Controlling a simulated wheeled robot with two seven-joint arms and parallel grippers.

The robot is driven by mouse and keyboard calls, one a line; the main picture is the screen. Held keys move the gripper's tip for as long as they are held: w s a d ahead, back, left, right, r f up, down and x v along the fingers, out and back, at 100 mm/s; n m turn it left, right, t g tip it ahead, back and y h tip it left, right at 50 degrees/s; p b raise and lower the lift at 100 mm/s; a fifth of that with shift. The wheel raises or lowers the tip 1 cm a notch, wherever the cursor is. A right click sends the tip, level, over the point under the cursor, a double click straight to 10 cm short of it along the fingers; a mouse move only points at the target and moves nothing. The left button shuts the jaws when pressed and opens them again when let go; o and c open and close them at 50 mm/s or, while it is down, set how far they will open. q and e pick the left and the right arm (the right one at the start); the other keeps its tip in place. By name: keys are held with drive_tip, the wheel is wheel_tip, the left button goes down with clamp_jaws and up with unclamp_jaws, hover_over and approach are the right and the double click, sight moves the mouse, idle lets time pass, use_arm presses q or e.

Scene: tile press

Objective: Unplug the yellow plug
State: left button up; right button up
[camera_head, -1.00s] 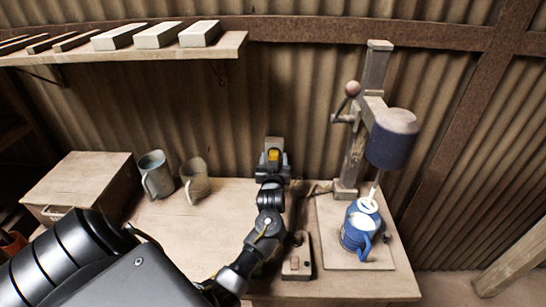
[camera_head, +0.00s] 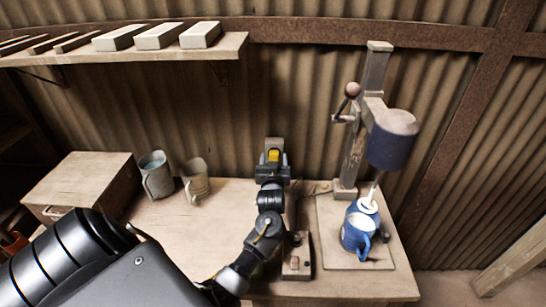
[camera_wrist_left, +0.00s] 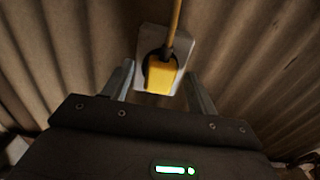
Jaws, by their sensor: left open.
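The yellow plug (camera_wrist_left: 161,76) sits in a pale wall socket plate (camera_wrist_left: 183,42) on the corrugated wall, with its yellow cord running up in the left wrist view. In the head view the plug (camera_head: 273,155) shows as a small yellow patch just above my left gripper (camera_head: 272,163). In the left wrist view the fingers of my left gripper (camera_wrist_left: 160,86) are open, one on each side of the plug, with gaps between them and it. The right gripper is not in view.
Two mugs (camera_head: 157,178) and a wooden box (camera_head: 84,186) stand at left. A shelf (camera_head: 120,50) with several blocks hangs above.

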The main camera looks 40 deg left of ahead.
sight(274, 159)
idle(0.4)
use_arm(q)
clamp_jaws()
drive_tip(key=shift+s+d+p, duration=0.1)
drive_tip(key=shift+p, duration=0.2)
drive_tip(key=shift+p+v, duration=0.8)
drive_tip(key=shift+v, duration=0.6)
drive_tip(key=shift+p+v, duration=0.75)
drive_tip(key=shift+v, duration=0.75)
